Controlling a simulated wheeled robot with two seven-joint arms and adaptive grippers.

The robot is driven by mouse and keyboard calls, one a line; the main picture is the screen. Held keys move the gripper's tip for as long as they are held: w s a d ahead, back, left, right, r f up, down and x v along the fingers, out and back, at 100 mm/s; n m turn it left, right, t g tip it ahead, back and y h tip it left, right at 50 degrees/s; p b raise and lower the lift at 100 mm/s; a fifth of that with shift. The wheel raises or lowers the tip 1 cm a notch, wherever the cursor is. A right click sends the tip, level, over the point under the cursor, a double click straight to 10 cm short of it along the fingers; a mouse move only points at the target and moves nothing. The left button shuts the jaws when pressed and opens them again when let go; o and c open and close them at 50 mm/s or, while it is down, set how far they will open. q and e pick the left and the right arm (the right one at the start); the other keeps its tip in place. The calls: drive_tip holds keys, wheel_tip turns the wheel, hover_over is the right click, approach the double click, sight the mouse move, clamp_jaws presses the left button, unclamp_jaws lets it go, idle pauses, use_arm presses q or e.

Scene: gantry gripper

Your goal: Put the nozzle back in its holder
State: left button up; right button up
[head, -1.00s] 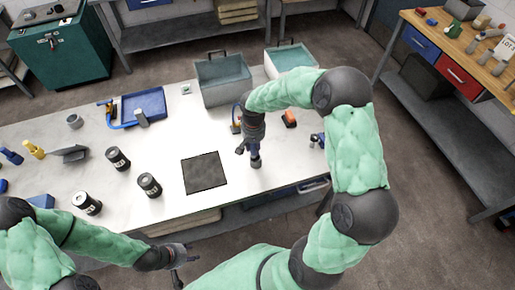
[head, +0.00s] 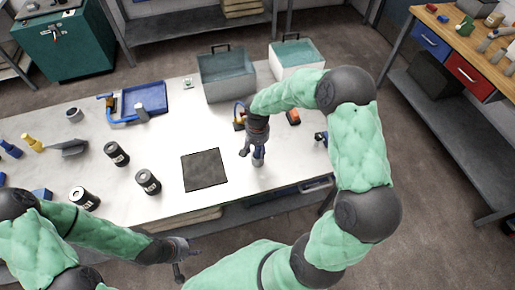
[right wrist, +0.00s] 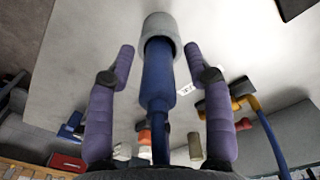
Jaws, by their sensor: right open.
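A blue nozzle (right wrist: 158,80) shows in the right wrist view with its far end inside a grey, cup-like holder (right wrist: 160,27). My right gripper (right wrist: 163,62) has one purple finger on each side of the nozzle, with gaps to both, so it is open around it. In the head view my right gripper (head: 252,150) points down over the table, right of the dark square mat. The grey holder (head: 258,161) shows below it; the nozzle is mostly hidden by the gripper there. My left gripper (head: 182,261) is empty off the table's front edge, its fingers apart.
A dark square mat (head: 204,170) lies left of the right gripper. Black canisters (head: 148,182), a blue tray (head: 145,98) and a yellow nozzle-like piece (head: 33,143) are further left. An open grey bin (head: 226,88) and a second bin (head: 296,72) stand behind.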

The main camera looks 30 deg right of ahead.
wheel_tip(320, 180, up, 12)
drive_tip(key=shift+f+p, duration=0.25)
drive_tip(key=shift+p, duration=0.05)
idle(0.3)
